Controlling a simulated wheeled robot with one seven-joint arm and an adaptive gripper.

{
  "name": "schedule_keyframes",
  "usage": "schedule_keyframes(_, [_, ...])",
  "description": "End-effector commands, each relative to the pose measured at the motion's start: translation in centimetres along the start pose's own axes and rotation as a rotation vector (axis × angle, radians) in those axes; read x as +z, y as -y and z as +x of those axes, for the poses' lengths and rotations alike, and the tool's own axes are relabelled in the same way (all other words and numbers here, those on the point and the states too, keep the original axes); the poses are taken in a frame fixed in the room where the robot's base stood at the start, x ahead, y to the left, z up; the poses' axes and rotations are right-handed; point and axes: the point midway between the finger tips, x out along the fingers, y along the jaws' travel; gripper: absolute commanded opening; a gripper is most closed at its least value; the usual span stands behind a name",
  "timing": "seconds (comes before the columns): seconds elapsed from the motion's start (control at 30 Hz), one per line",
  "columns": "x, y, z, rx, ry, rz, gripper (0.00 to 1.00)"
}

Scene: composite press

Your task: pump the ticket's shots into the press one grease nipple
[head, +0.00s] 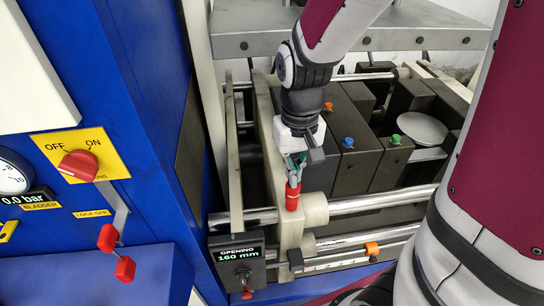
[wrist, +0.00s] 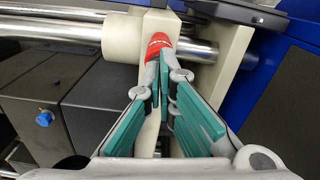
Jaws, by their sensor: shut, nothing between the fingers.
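My gripper (head: 293,176) is shut with nothing between its green-padded fingers, which also show in the wrist view (wrist: 163,80). It points down over the press's cream plate (head: 265,125). A red cylindrical piece (head: 292,198) stands right at the fingertips; in the wrist view it (wrist: 159,46) lies just beyond them, on the cream plate's edge. I cannot tell whether the tips touch it, nor whether it is the grease nipple or its pump. The fingers partly hide it. No ticket shows.
A blue panel with a red OFF/ON knob (head: 78,166) stands left. A display (head: 238,255) reads "OPENING 160 mm". Steel rods (head: 370,202) run across the press. Dark blocks with orange, blue (head: 348,142) and green buttons stand right of my gripper. A grey shelf (head: 240,45) spans above.

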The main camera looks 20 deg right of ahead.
Motion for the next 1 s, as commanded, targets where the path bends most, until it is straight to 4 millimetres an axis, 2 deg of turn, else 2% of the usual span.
schedule_keyframes(0.6, [0.1, 0.0, -2.1, 0.0, 0.001, 0.0, 0.0])
schedule_keyframes(1.0, [0.0, 0.0, -2.1, 0.0, 0.0, 0.0, 0.0])
